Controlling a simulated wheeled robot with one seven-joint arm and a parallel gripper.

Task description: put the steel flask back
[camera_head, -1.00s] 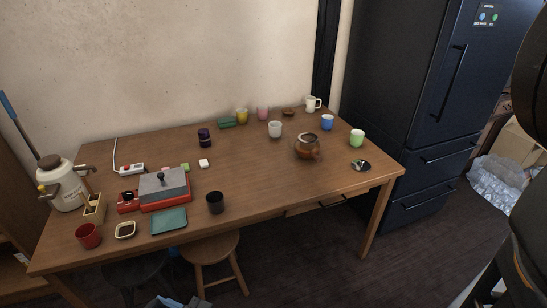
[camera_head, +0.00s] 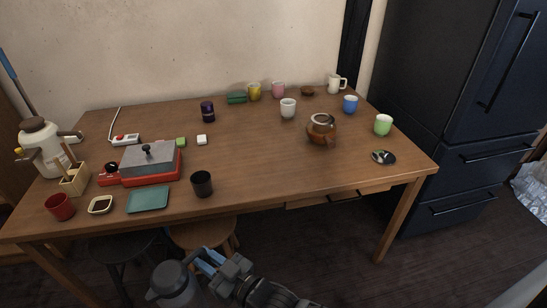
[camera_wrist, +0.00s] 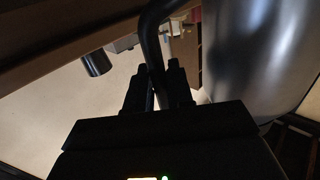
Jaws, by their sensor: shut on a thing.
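The steel flask (camera_head: 176,284) is a grey jug with a lid and a handle, at the bottom of the head view, in front of the table and below its top. My gripper (camera_head: 212,266) is beside it and shut on its handle. In the wrist view the shiny flask body (camera_wrist: 262,55) fills the upper right. Its black handle (camera_wrist: 151,40) runs between the fingers of my gripper (camera_wrist: 155,82). The flask's lower part is cut off by the head view's edge.
The wooden table (camera_head: 255,150) carries a red-based grill (camera_head: 150,160), a white air pot (camera_head: 42,146), a brown teapot (camera_head: 321,130), a black cup (camera_head: 202,184) and several other cups. Its centre is clear. A stool (camera_head: 205,234) stands under the front edge, near the flask. A dark fridge (camera_head: 450,110) stands right.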

